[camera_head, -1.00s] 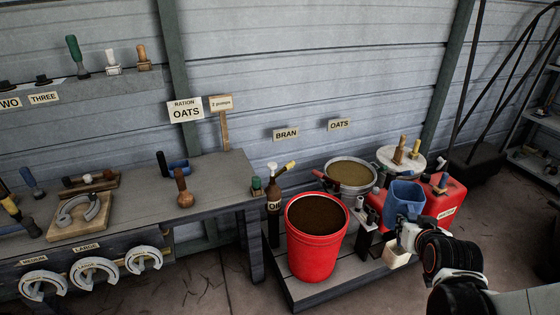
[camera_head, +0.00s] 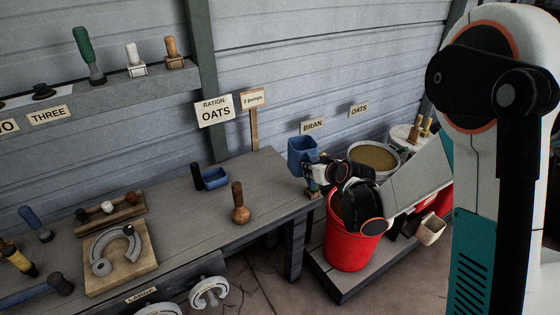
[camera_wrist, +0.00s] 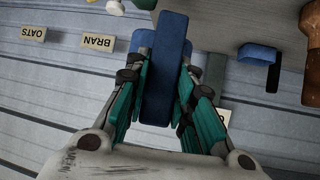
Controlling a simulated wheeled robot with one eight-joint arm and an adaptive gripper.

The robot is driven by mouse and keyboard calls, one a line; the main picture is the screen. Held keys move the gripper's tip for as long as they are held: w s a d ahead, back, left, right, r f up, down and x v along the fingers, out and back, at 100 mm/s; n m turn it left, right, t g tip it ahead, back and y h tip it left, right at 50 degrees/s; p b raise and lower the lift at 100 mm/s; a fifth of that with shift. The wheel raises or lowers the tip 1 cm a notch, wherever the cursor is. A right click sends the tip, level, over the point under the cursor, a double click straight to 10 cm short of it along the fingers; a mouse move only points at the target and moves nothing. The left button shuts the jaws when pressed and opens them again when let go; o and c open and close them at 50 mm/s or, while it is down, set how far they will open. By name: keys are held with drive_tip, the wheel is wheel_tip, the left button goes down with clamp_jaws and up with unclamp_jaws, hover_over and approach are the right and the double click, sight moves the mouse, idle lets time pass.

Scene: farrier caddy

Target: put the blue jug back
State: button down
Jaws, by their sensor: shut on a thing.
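The jug looks upright in the head view. Whether it touches anything below is hard to tell.
The bench (camera_head: 262,180) holds a small blue scoop (camera_head: 214,178) and a brown wooden-handled tool (camera_head: 239,205). A red bucket (camera_head: 345,250) and a grain-filled tub (camera_head: 374,157) stand on the low platform (camera_head: 338,285). The bench's right half has free room.

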drive_tip(key=w+a+f+n+g+y, duration=0.1)
drive_tip(key=w+a+f+n+y, duration=0.1)
drive_tip(key=w+a, duration=0.5)
drive_tip(key=a+f+n, duration=0.1)
drive_tip(key=a, duration=0.2)
drive_tip(key=shift+f+g+y+p, duration=0.3)
drive_tip(key=shift+f+p, duration=0.1)
drive_tip(key=shift+w+f, duration=0.1)
drive_tip(key=shift+f+b, duration=1.6)
drive_tip(key=shift+f, duration=1.3)
drive_tip(key=shift+f, duration=0.5)
drive_tip(key=c, duration=1.3)
unclamp_jaws()
